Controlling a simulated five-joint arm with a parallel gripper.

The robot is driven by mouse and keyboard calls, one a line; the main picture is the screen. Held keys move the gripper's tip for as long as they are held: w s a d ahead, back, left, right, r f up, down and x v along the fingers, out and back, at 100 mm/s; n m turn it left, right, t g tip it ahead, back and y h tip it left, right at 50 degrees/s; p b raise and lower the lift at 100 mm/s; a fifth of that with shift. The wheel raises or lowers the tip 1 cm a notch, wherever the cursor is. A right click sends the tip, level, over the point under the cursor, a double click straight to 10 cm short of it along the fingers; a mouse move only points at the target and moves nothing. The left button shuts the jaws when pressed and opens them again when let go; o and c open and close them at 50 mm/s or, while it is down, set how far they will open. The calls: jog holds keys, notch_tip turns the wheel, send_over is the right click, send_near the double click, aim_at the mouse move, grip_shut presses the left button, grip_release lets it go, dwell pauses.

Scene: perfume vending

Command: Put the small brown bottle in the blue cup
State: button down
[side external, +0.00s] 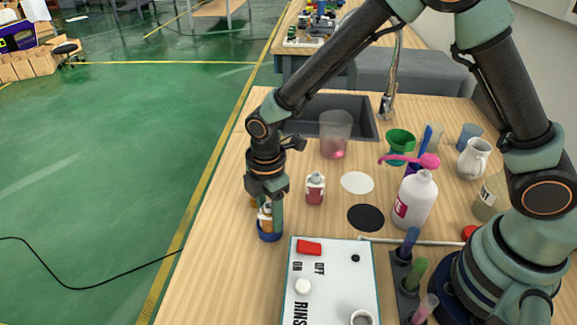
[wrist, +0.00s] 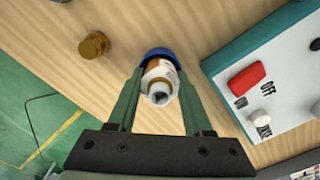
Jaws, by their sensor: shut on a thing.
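My gripper (side external: 267,222) points down near the left table edge, shut on the small brown bottle (side external: 265,214), which has a pale label. In the wrist view the bottle (wrist: 160,72) is between my two fingers (wrist: 160,98), its white neck and dark opening facing the camera. The blue cup (side external: 269,236) is directly under the bottle, mostly covered by the fingers and bottle. In the wrist view its blue rim (wrist: 158,51) curves behind the bottle. I cannot tell how far the bottle's base is inside the cup.
A white control box (side external: 335,285) with a red switch stands right of the gripper. A red-and-white bottle (side external: 315,190) stands behind it. A brass knob-like piece (wrist: 94,45) is left of the cup. White (side external: 357,183) and black (side external: 366,217) discs lie farther right.

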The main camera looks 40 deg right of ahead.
aim_at(269, 205)
jog(key=shift+f, duration=0.25)
jog(key=shift+f, duration=0.4)
jog(key=shift+c, duration=1.5)
grip_release()
jog(key=shift+s, duration=0.1)
notch_tip(269, 205, up, 13)
jog(key=shift+r, duration=0.15)
jog(key=s+d+r+m+t, duration=0.2)
jog(key=s+d+r+m, duration=0.2)
jog(key=d+m, duration=0.5)
jog(key=s+d+r+m+t, duration=0.3)
jog(key=d+r+m, duration=0.3)
jog(key=d+m, duration=0.3)
jog(key=shift+s+d+t, duration=0.15)
jog(key=shift+s+t, duration=0.15)
jog(key=shift+s, duration=0.6)
